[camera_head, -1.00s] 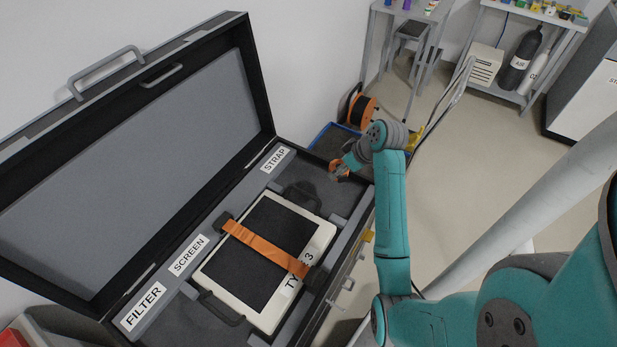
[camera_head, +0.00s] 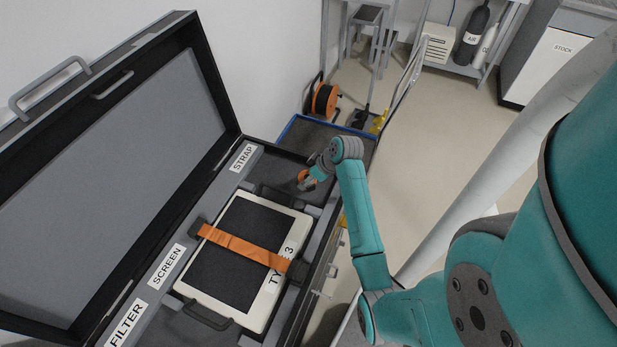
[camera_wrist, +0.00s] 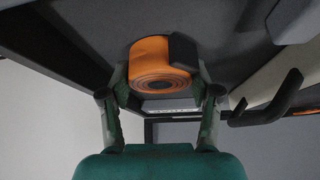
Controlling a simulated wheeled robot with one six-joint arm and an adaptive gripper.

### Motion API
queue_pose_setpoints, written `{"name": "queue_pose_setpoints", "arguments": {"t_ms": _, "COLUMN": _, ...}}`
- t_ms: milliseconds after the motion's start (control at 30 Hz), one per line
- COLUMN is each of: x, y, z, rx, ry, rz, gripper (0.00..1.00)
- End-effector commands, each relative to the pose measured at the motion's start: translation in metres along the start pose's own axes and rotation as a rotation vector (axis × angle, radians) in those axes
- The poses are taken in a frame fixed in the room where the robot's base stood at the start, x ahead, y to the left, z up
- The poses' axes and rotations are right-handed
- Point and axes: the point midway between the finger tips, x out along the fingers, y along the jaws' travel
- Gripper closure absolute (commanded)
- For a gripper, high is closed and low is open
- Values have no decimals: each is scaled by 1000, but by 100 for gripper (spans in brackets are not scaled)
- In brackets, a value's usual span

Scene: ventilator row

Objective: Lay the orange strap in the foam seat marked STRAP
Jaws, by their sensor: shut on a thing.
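A rolled orange strap (camera_wrist: 158,66) with a dark buckle is between the fingers of my gripper (camera_wrist: 160,85) in the wrist view. In the head view my gripper (camera_head: 307,183) is shut on the strap (camera_head: 303,176) at the case's far end. The foam seat marked STRAP (camera_head: 243,158) is at that end of the open case, and my gripper is over it. I cannot tell whether the roll touches the foam. A white screen (camera_head: 290,225) with an orange band around it and TYPE 3 on its frame lies in the SCREEN seat.
The case lid (camera_head: 120,150) stands open at the left. The FILTER seat (camera_head: 190,328) at the near end is partly in view. A blue-edged tray (camera_head: 300,125), a cable reel (camera_head: 325,100) and a shelf with cylinders stand beyond the case. The floor at the right is clear.

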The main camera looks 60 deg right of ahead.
Motion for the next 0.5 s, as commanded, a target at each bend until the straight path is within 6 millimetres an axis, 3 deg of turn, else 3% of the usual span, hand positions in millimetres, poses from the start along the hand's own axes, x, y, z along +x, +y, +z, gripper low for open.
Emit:
{"name": "queue_pose_setpoints", "arguments": {"t_ms": 200, "x": 2, "y": 0, "z": 1, "rx": 0, "ry": 0, "rz": 0, "gripper": 74}}
{"name": "queue_pose_setpoints", "arguments": {"t_ms": 233, "x": 2, "y": 0, "z": 1, "rx": 0, "ry": 0, "rz": 0, "gripper": 30}}
{"name": "queue_pose_setpoints", "arguments": {"t_ms": 300, "x": 2, "y": 0, "z": 1, "rx": 0, "ry": 0, "rz": 0, "gripper": 13}}
{"name": "queue_pose_setpoints", "arguments": {"t_ms": 500, "x": 2, "y": 0, "z": 1, "rx": 0, "ry": 0, "rz": 0, "gripper": 13}}
